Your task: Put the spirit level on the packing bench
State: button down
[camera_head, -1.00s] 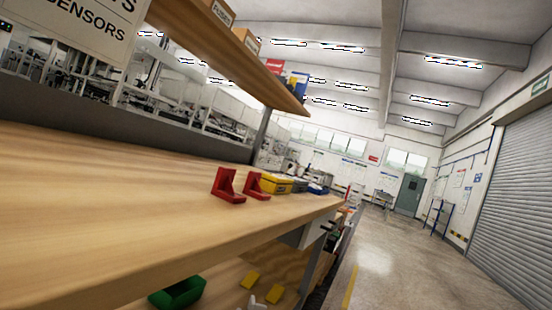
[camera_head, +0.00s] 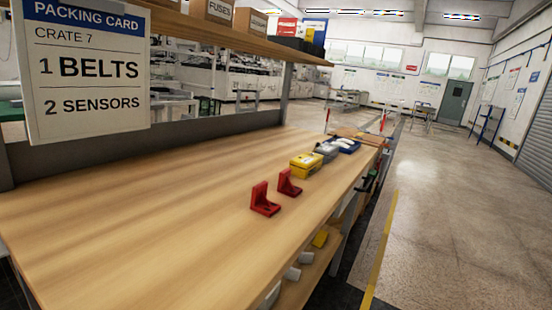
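A long wooden bench (camera_head: 150,215) fills the lower left of the view, with a white and blue packing card (camera_head: 85,70) hanging above its back edge. The near and middle part of its top is bare. I cannot make out a spirit level anywhere in this view. My gripper is not in view, so what it holds is hidden.
Two red angle brackets (camera_head: 265,199) stand near the bench's front edge. A shelf (camera_head: 240,40) with boxes overhangs the back. Open floor (camera_head: 450,200) lies right.

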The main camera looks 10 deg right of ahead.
aim_at(185, 266)
jog(key=i+j, duration=0.15)
jog(key=i, duration=0.35)
jog(key=i+j, duration=0.15)
jog(key=i, duration=0.35)
